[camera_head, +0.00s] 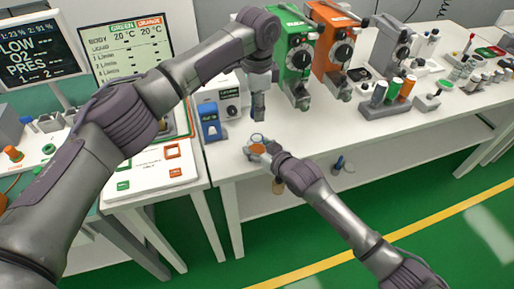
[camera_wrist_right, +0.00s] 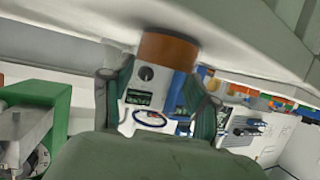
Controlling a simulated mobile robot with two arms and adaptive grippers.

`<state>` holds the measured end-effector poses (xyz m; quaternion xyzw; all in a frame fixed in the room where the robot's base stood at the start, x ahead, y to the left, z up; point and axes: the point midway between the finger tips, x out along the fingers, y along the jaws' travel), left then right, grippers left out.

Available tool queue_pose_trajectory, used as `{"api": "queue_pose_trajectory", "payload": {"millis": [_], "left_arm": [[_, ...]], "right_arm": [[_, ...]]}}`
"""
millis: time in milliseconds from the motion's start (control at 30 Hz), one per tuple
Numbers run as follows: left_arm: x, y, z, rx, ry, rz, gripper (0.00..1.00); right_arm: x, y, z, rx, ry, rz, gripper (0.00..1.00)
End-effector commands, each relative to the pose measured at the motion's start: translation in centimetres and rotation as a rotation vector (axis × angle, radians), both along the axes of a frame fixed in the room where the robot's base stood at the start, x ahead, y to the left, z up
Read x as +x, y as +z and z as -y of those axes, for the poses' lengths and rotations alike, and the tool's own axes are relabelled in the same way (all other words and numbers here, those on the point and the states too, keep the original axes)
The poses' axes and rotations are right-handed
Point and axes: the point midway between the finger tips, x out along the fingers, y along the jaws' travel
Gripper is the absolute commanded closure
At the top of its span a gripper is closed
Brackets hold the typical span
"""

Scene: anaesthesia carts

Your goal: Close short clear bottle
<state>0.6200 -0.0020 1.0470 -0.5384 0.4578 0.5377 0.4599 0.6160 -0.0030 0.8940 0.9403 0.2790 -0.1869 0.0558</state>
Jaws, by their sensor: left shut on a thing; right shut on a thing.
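The short clear bottle (camera_head: 257,139) is at my right gripper (camera_head: 259,148), just in front of the white table's front edge. Its round top and an orange part show in the head view. In the right wrist view an orange-brown band (camera_wrist_right: 168,48) shows between the two dark fingers, which are shut on the bottle. My left gripper (camera_head: 258,108) points down above the table, a little above and behind the bottle in the picture. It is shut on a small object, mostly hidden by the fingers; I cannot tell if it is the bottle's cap. The two grippers are apart.
A blue device (camera_head: 209,122) stands left of my left gripper. A green vaporizer (camera_head: 294,62) and an orange vaporizer (camera_head: 331,50) stand behind. Several small bottles and trays fill the table's right side. The white tabletop (camera_head: 310,125) right of the grippers is clear.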

Motion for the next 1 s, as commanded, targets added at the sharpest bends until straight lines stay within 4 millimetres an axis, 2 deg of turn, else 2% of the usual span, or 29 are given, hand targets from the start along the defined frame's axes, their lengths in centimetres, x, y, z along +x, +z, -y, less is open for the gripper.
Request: {"api": "queue_pose_trajectory", "payload": {"millis": [33,200,367,700,1000], "left_arm": [[0.0,0.0,0.0,0.000,0.000,0.000,0.77],[0.0,0.0,0.0,0.000,0.000,0.000,0.77],[0.0,-0.4,0.0,0.000,0.000,-0.001,0.77],[-0.1,-4.8,-0.1,0.000,0.000,-0.002,0.77],[0.0,-5.0,-0.1,0.000,0.000,0.000,0.77]], "right_arm": [[0.0,0.0,0.0,0.000,0.000,0.000,0.71],[0.0,0.0,0.0,-0.001,0.000,-0.001,0.99],[0.0,0.0,0.0,-0.001,0.000,-0.001,1.00],[0.0,0.0,0.0,-0.001,0.000,-0.001,1.00],[0.0,-0.1,0.0,-0.001,0.000,-0.001,1.00]]}}
